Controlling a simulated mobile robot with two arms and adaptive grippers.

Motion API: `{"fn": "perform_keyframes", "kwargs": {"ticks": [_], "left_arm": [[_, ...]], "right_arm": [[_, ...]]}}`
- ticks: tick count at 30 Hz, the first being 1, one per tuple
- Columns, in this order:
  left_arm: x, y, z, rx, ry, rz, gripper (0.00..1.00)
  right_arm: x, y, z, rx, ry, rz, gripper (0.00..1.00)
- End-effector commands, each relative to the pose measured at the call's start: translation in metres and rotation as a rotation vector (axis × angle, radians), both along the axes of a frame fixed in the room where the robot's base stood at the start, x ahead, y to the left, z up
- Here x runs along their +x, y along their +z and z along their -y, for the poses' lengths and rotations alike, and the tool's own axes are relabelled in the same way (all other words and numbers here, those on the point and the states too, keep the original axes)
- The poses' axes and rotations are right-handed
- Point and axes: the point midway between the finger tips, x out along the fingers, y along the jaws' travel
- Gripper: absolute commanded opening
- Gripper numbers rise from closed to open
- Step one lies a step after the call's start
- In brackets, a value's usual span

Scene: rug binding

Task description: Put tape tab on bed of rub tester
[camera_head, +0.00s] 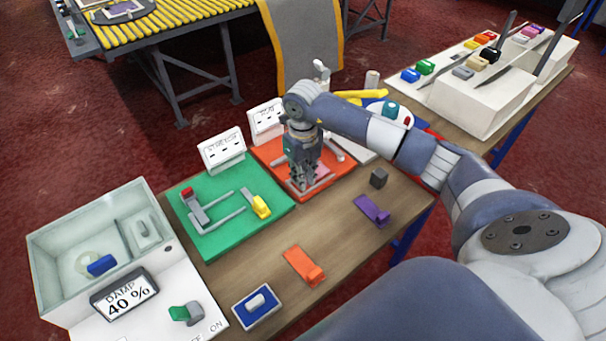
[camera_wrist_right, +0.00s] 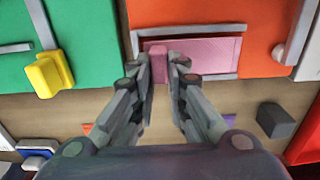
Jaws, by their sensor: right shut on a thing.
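My right gripper (camera_head: 303,180) is over the front part of the orange-red tester board (camera_head: 275,152), which has a small sign behind it. In the right wrist view, the gripper's fingertips (camera_wrist_right: 158,80) are closed on a small pink tab (camera_wrist_right: 158,66). The tab stands upright at the left end of a pink hatched bed (camera_wrist_right: 210,56) framed by grey bars on the board. I cannot tell whether the tab touches the bed. In the head view the gripper mostly hides the tab. My left gripper is not in view.
A green tester board (camera_head: 235,225) with a yellow clip (camera_head: 261,206) lies to the left. A dark grey block (camera_head: 379,177), a purple piece (camera_head: 373,210) and an orange piece (camera_head: 303,266) lie on the wooden table. A damp box (camera_head: 50,235) stands front left.

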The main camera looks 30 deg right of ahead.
Motion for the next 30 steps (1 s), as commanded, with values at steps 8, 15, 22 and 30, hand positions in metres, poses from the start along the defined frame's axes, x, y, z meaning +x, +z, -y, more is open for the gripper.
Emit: {"fn": "perform_keyframes", "kwargs": {"ticks": [8,15,22,30], "left_arm": [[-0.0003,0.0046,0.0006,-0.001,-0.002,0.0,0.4],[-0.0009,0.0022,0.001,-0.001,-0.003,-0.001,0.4],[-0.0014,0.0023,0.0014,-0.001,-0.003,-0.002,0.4],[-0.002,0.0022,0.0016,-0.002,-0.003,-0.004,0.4]], "right_arm": [[0.0002,-0.0097,-0.0003,0.001,0.001,0.002,0.0],[0.0001,-0.0121,-0.0004,0.001,0.001,0.001,0.33],[-0.0001,-0.012,-0.0014,0.003,0.002,0.001,0.35],[0.0,-0.0119,-0.0012,0.003,0.001,0.001,0.35]]}}
